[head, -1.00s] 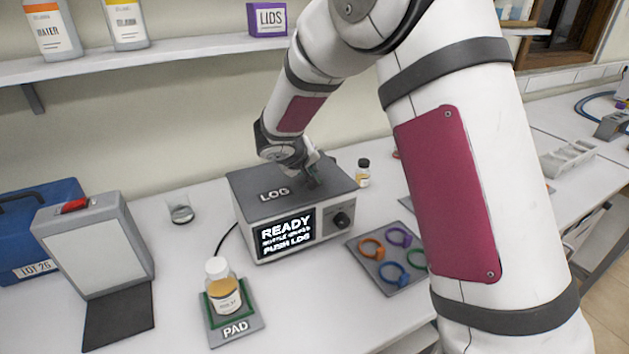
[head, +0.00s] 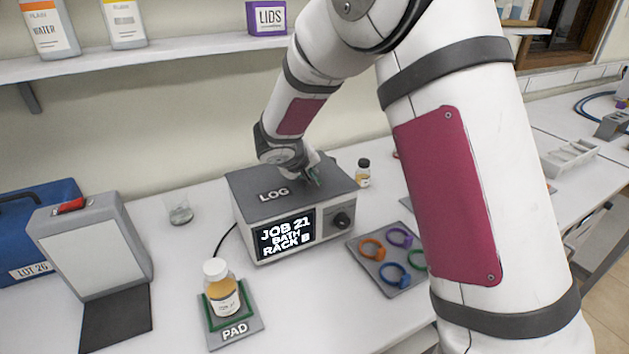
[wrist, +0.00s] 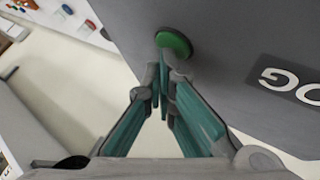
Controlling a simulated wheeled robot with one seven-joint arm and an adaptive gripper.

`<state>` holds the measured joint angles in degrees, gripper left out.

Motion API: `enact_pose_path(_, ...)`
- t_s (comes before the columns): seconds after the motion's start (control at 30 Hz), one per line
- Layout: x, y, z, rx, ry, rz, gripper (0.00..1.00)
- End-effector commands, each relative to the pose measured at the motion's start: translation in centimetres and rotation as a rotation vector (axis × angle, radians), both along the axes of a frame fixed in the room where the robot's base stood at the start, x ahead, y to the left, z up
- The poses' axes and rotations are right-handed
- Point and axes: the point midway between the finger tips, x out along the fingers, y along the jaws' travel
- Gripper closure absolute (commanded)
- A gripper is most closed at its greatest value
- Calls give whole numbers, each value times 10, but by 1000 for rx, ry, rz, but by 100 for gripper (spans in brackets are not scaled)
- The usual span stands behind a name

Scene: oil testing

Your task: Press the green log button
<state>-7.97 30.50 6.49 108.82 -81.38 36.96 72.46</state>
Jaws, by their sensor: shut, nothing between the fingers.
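The grey log box (head: 245,184) stands on the bench with "LOG" on its top. Its screen (head: 285,236) reads "JOB 21 BATH RACK B". In the wrist view the round green log button (wrist: 174,43) is on the box's grey top, just beyond my fingertips. My gripper (wrist: 163,78) is shut and empty, its fingertips close to the button's edge. I cannot tell whether they touch it. In the head view my gripper (head: 313,178) is over the right part of the box top, and I cannot make out the button apart from the fingers.
A bottle with amber liquid (head: 221,287) stands on the pad (head: 236,334) in front of the box. A tray of coloured rings (head: 368,262) lies to the right. A small dark-capped bottle (head: 363,175) stands behind the box's right side.

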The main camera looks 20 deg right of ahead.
Motion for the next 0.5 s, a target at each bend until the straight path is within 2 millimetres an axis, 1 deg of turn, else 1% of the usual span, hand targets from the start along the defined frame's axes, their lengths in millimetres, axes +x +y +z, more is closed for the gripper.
enact_pose_path(0.17, 0, 0, 3, 0, 1, -1, 100)
enact_pose_path(0.4, 0, 0, 15, 0, -1, 1, 100)
enact_pose_path(0.5, 0, 0, 17, 1, 0, -1, 100)
